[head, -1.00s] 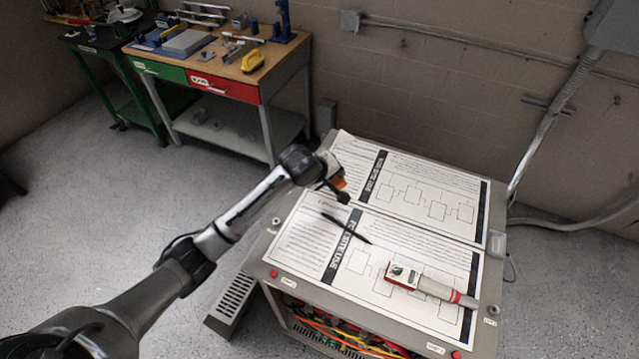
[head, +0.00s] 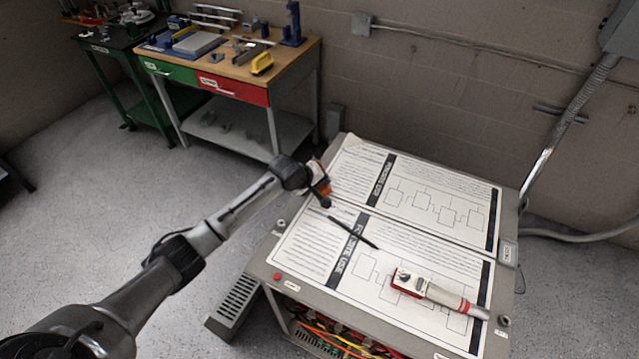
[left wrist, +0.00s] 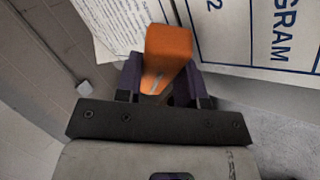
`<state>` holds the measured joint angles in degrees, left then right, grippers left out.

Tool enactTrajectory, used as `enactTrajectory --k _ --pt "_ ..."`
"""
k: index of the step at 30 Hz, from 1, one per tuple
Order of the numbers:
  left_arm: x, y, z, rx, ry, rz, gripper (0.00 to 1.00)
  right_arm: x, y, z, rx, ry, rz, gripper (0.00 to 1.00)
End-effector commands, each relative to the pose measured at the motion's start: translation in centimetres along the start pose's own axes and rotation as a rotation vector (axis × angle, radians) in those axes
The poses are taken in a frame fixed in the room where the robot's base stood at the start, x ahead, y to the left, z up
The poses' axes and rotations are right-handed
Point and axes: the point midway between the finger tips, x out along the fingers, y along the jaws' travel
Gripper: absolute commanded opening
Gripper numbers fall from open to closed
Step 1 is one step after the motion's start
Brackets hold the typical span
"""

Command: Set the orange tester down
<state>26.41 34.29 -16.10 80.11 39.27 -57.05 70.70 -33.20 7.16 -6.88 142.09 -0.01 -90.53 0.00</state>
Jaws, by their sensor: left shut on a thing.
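The orange tester (left wrist: 168,52) is held between the two dark fingers of my left gripper (left wrist: 158,85) in the left wrist view. In the head view only a small orange part of the tester (head: 323,188) shows beside my left gripper (head: 318,192), at the left edge of the cabinet top (head: 262,252). Printed diagram sheets lie beyond the tester in the left wrist view. I cannot tell whether the tester touches the sheets. My right gripper is not in view.
A red and white handheld device (head: 437,293) lies on the front sheet (head: 385,285). A black pen-like stick (head: 352,232) lies to its left. A back sheet (head: 425,195) covers the rear of the top. A workbench (head: 245,62) with tools stands behind at left.

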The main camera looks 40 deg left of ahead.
Motion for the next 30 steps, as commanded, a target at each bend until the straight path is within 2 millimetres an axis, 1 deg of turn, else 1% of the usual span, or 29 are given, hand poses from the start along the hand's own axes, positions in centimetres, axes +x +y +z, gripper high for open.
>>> enactTrajectory --k 12,13,16,25,28,30 --pt "0.4 -0.3 0.1 0.0 0.0 0.002 0.12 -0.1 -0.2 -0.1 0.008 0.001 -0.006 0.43" --pt "0.5 -0.3 0.1 0.0 0.0 0.001 0.37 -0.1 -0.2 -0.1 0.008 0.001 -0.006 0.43" --pt "0.4 -0.3 0.1 0.001 0.0 0.001 0.46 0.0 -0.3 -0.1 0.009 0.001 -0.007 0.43" --pt "0.2 -0.1 0.0 0.001 0.002 0.002 0.47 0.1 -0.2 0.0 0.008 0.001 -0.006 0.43" --pt "-0.9 -0.1 0.0 0.002 0.001 0.002 0.47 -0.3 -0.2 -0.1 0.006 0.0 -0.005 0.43" --pt "-2.0 -0.1 0.0 0.003 0.001 0.001 0.47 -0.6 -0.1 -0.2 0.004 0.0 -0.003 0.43"
